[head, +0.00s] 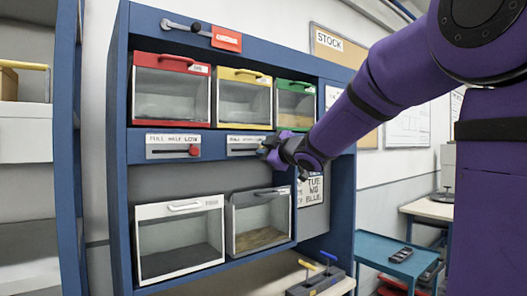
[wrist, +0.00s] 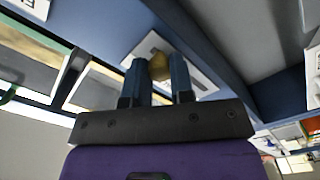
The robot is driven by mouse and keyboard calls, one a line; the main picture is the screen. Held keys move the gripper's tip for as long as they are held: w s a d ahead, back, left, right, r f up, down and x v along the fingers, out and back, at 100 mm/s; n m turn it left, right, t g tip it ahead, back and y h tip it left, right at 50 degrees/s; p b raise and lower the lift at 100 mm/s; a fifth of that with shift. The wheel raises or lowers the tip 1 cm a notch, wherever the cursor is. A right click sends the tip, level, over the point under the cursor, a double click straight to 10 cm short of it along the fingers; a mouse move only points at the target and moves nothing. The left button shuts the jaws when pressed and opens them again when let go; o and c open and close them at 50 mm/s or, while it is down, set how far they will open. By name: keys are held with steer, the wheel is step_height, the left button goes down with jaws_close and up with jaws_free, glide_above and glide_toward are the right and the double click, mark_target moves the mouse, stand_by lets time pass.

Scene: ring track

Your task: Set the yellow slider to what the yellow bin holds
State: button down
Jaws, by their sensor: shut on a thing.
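The yellow bin (head: 244,104) is the middle one of the upper row, with a yellow top edge and a clear front. A low layer seems to lie at its bottom, but its level is hard to tell. The yellow slider's plate (head: 243,143) is on the blue rail below it, lettered FULL, HALF and a part hidden by my gripper. My gripper (head: 267,150) is at the plate's right end. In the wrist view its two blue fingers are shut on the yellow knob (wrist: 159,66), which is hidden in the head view.
A red bin (head: 171,90) and a green bin (head: 296,104) flank the yellow one. The red slider knob (head: 194,150) is at its plate's right end. A white bin (head: 180,240) and a grey bin (head: 261,222) stand below. A blue cart (head: 390,252) stands at right.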

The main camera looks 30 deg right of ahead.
steer(key=c, duration=1)
jaws_free()
steer(key=shift+d, duration=0.3)
steer(key=shift+o, duration=0.2)
steer(key=shift+a, duration=0.1)
steer(key=s+d, duration=0.1)
steer(key=s, duration=0.9)
steer(key=shift+s, duration=0.4)
steer(key=s+a+f+m+g+h, duration=0.1)
steer(key=s+a+f+m+g, duration=0.5)
steer(key=s+f, duration=0.3)
steer(key=s+a+f+m+g, duration=0.5)
steer(key=s+f, duration=0.4)
steer(key=s, duration=0.4)
steer(key=shift+a+f+m+g+h, duration=0.3)
steer(key=shift+a+m+g+h, duration=0.15)
steer(key=shift+g, duration=0.45)
